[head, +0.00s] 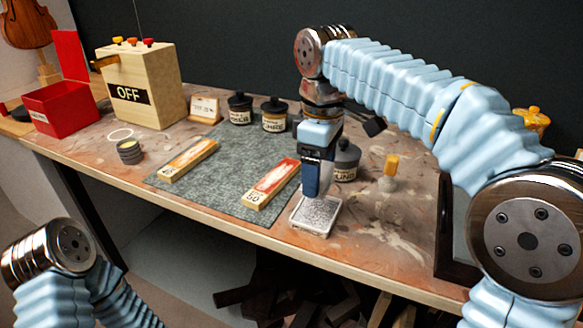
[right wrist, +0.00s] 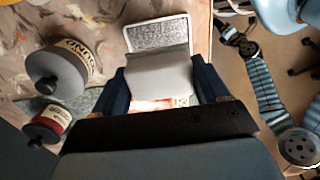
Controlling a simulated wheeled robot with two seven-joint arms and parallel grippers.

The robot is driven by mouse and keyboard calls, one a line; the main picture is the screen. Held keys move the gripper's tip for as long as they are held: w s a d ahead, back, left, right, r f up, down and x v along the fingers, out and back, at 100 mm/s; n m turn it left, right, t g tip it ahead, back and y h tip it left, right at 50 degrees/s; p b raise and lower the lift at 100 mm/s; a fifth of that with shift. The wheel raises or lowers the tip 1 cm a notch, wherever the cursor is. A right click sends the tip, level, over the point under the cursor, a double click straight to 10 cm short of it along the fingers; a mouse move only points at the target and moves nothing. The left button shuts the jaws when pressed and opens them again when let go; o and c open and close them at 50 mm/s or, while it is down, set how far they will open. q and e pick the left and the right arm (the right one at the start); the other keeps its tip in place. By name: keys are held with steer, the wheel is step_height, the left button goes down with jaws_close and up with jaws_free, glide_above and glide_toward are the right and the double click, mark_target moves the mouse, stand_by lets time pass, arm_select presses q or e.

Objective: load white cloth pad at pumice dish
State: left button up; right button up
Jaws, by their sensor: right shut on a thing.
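My right gripper (head: 311,186) points down at the pumice dish (head: 301,222), a shallow pale tray of speckled grey grit near the bench's front edge. In the right wrist view the gripper is shut on the white cloth pad (right wrist: 160,76), a pale block between the two dark fingers. The pad overlaps the near part of the dish (right wrist: 158,20) in that view; I cannot tell whether it touches the grit. In the head view the pad is hidden by the gripper. My left arm shows at the lower left, but its gripper is out of view.
A grey-green mat (head: 227,178) with two labelled sanding blocks (head: 272,184) (head: 188,160) lies left of the dish. A grey lidded jar (head: 346,160) stands just behind the gripper. Two more jars (head: 240,108) (head: 274,115) stand farther back. A yellow-topped piece (head: 391,165) stands to the right.

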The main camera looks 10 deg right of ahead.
mark_target(317, 211)
step_height(317, 211, down, 4)
steer(key=shift+r+b, duration=0.1)
steer(key=shift+b, duration=0.25)
steer(key=shift+f+b, duration=0.4)
steer(key=shift+f, duration=0.55)
steer(key=shift+f+b, duration=0.3)
steer(key=shift+f, duration=0.2)
steer(key=shift+s+f, duration=0.1)
stand_by(1.4)
step_height(317, 211, up, 3)
steer(key=shift+f+p, duration=0.15)
steer(key=shift+p, duration=1.05)
steer(key=shift+r, duration=2.2)
